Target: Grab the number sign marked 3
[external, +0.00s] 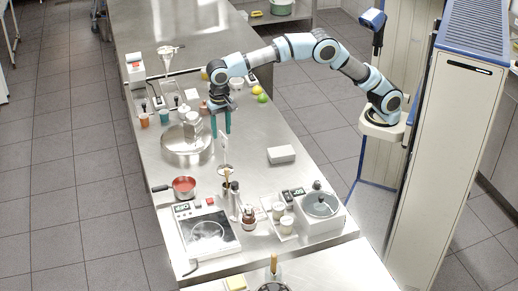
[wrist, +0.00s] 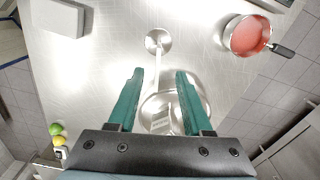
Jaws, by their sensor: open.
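A slim metal stand with a round base (external: 224,169) stands upright on the steel counter and looks like a number sign holder. It also shows from above in the wrist view (wrist: 158,40). I cannot read any number on it. My gripper (external: 221,130) is open and empty, pointing down above the counter, behind the stand in the external view. In the wrist view, my green fingers (wrist: 160,72) are apart and the stand lies just beyond their tips, roughly centred between them. A similar thin metal stand (external: 166,62) is farther back; its marking is not readable either.
A wide steel dish (external: 172,152) with a metal vessel sits left of my gripper.

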